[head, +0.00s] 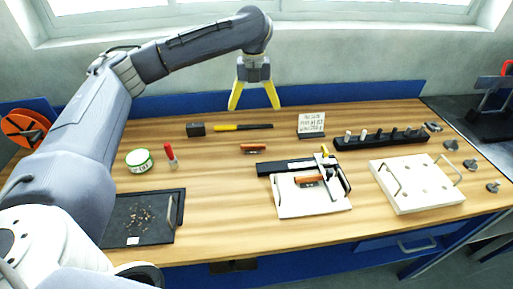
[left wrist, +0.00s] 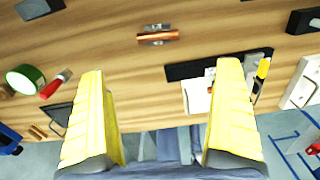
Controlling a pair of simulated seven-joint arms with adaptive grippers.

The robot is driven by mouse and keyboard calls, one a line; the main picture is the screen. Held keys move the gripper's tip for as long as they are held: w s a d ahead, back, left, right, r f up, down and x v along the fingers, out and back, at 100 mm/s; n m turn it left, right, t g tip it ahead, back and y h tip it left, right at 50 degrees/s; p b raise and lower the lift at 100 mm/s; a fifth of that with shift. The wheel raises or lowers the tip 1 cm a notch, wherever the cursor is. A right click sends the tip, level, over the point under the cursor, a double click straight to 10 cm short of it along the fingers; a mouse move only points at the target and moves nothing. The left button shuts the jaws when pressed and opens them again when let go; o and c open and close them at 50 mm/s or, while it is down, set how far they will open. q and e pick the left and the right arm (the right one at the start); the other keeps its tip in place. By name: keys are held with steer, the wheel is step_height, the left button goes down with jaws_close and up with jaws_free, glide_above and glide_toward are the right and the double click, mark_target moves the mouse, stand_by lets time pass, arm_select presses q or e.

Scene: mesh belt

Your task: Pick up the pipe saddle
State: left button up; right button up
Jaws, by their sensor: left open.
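A small copper-orange piece on a grey base, which looks like the pipe saddle (head: 253,148), lies on the middle of the wooden bench. It also shows in the left wrist view (left wrist: 158,37), ahead of the fingers. A similar orange piece (head: 309,180) sits in the white fixture (head: 290,207) to the front right. My left gripper (head: 254,108) has yellow fingers spread wide, empty, above the back of the bench. In the left wrist view its fingers (left wrist: 165,75) are apart with nothing between them. My right gripper is not in view.
A black bar and grey clamp (head: 325,160) lie over the fixture. A sign (head: 311,123), a peg rack (head: 380,138) and a white board (head: 415,185) stand right. Bench around the centre piece is clear.

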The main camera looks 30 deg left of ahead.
arm_select(q)
glide_above(253, 147)
steer(key=f, duration=0.7)
steer(key=w+f, duration=0.1)
steer(key=f, duration=0.3)
steer(key=shift+f, duration=0.3)
steer(key=shift+a+f, duration=0.15)
steer(key=shift+f, duration=1.25)
steer(key=shift+a+f, duration=0.1)
steer(key=shift+f, duration=1.3)
steer(key=c, duration=1.4)
